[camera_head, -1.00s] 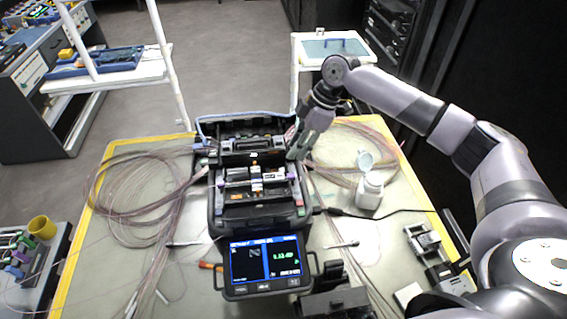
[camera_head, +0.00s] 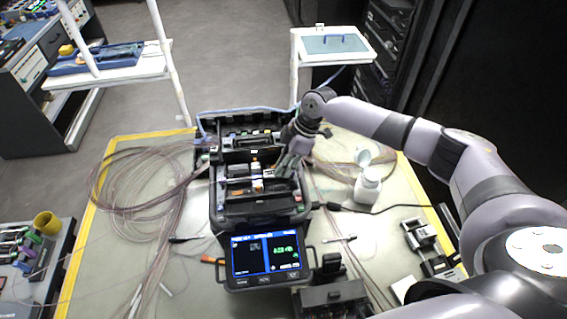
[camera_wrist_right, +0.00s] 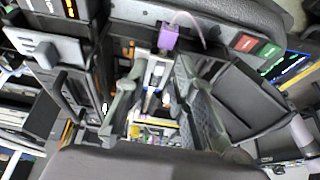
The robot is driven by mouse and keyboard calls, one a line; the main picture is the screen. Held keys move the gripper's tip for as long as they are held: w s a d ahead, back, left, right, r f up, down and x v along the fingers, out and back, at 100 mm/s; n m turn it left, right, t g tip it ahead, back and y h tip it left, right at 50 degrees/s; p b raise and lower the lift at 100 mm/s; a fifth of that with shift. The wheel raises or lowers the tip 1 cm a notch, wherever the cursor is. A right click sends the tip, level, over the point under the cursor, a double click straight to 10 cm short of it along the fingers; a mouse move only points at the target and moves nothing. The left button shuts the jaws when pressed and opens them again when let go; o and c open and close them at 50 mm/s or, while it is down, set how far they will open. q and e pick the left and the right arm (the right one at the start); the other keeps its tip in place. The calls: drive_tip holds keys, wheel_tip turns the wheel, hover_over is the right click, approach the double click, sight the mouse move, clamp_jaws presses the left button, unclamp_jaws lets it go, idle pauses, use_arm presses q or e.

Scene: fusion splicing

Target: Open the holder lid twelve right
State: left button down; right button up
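The fusion splicer (camera_head: 220,203) is a black case with its cover raised at the back. My right gripper (camera_head: 285,168) reaches down over the right part of its working area. In the right wrist view, the two fingers of my right gripper (camera_wrist_right: 158,80) are apart. A pale narrow holder part (camera_wrist_right: 154,72) with a purple piece (camera_wrist_right: 168,38) at its far end shows between them. Contact cannot be told. I cannot make out which piece is the right holder lid or whether it is open; the gripper partly covers that side in the head view. My left gripper is not in view.
The splicer's screen (camera_head: 265,257) stands at its front. A white bottle (camera_head: 369,187) stands to the right. Coiled fibres (camera_head: 125,190) lie at left, and more lie at right behind the bottle. A black device (camera_head: 333,297) stands at the front.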

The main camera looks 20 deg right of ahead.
clamp_jaws()
drive_tip(key=shift+w+f+g+b, duration=0.1)
drive_tip(key=shift+w+g+b, duration=0.2)
drive_tip(key=shift+g+b, duration=0.4)
drive_tip(key=g+b, duration=0.1)
drive_tip(key=b, duration=0.2)
drive_tip(key=w+m+g+y+b, duration=0.1)
drive_tip(key=g+b, duration=0.1)
drive_tip(key=b, duration=0.2)
drive_tip(key=shift+w+d+y, duration=0.15)
drive_tip(key=shift+d+y, duration=0.05)
drive_tip(key=shift+y, duration=0.1)
drive_tip(key=shift+g+b, duration=0.4)
drive_tip(key=shift+b, duration=0.2)
drive_tip(key=shift+r, duration=0.2)
